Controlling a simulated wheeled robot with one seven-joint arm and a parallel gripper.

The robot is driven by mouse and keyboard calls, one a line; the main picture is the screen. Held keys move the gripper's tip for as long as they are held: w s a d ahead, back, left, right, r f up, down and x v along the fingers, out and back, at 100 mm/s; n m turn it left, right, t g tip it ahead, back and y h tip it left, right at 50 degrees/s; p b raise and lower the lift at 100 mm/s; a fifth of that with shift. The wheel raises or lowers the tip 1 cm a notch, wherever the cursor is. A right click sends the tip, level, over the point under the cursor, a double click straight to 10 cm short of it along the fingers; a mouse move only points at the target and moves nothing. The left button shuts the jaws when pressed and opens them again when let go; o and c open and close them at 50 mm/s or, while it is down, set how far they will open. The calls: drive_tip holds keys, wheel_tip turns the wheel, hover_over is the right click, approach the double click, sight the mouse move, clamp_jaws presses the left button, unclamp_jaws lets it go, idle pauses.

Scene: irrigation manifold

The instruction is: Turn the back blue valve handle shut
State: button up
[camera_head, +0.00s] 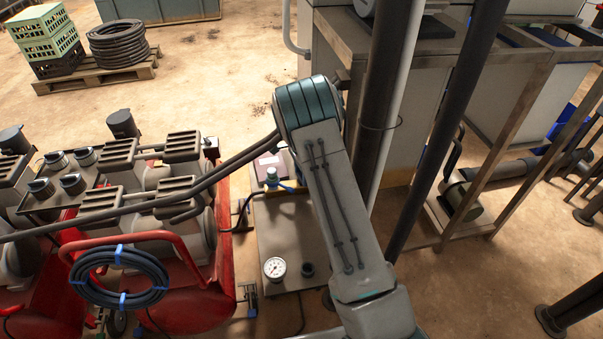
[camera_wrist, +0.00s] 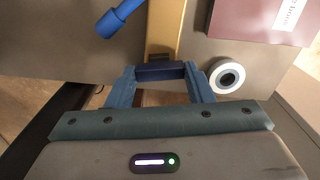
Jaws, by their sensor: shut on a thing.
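In the wrist view my gripper (camera_wrist: 160,76) has its two blue-grey fingers on either side of a dark blue valve handle (camera_wrist: 160,70), shut on it. The handle lies crosswise in front of a brass-coloured pipe (camera_wrist: 165,25). A second, brighter blue handle (camera_wrist: 120,17) stands apart at the upper left, slanting. In the head view a small blue valve part (camera_head: 286,186) shows beside my arm, above a grey panel (camera_head: 280,228). My gripper is hidden there behind my arm. I cannot tell from the head view which handle is held.
A round white-ringed fitting (camera_wrist: 227,76) sits close to the right finger, and a mauve box (camera_wrist: 255,18) is beyond it. A pressure gauge (camera_head: 274,268) is on the panel. Red carts (camera_head: 185,290) with a hose coil (camera_head: 118,277) stand left; dark posts (camera_head: 450,130) stand right.

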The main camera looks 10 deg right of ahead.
drive_tip(key=shift+m, duration=1.1)
drive_tip(key=o, duration=1)
wheel_tip(320, 180, up, 14)
drive_tip(key=shift+f, duration=0.1)
